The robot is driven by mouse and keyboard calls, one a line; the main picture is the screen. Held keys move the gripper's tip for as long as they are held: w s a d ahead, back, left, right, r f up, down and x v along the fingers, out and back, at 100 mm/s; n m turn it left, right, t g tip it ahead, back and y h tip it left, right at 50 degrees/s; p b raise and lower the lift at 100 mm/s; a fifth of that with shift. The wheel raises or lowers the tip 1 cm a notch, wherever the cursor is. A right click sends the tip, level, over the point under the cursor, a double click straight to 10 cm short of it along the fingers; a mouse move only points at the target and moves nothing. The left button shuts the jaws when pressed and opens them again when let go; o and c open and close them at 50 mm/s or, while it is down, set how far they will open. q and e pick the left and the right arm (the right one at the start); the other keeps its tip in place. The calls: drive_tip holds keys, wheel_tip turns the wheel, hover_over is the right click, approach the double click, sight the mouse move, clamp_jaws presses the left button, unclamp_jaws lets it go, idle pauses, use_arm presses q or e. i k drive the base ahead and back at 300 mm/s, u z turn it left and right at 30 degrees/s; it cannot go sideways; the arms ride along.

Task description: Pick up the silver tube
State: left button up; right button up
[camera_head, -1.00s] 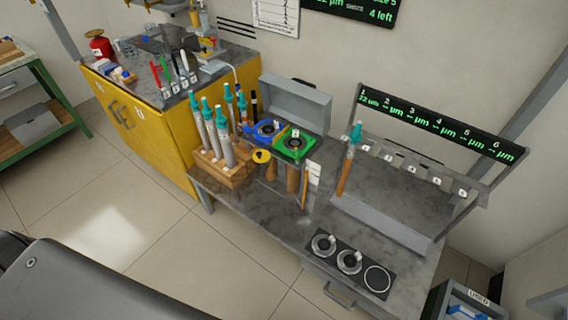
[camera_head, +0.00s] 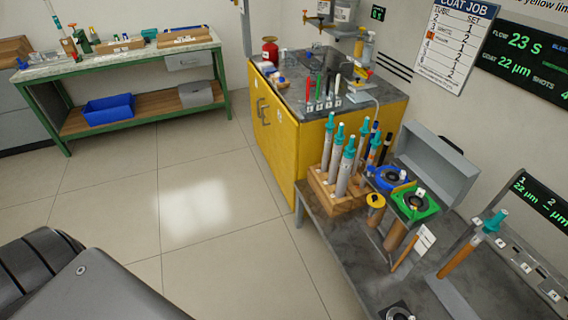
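Several silver-grey tubes with teal tops stand upright in a wooden block (camera_head: 322,197) on the grey bench. The front one (camera_head: 343,181) is the most visible; I cannot tell which of them is the silver tube named. Their lower ends are hidden in the block. A copper-brown tube (camera_head: 458,262) with a teal top leans in a rack at the right. Neither my left nor my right gripper is in view. Only dark parts of my own body show at the lower left.
A yellow cabinet (camera_head: 276,135) stands behind the block, with small coloured tubes on top. Blue (camera_head: 385,183) and green (camera_head: 428,208) ring fixtures and an open grey case (camera_head: 437,160) sit beside the block. A green bench (camera_head: 147,85) is at the far left. The tiled floor between is clear.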

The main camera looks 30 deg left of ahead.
sight(339, 137)
drive_tip(key=u, duration=1.75)
drive_tip(key=i, duration=3.95)
drive_tip(key=z, duration=3.05)
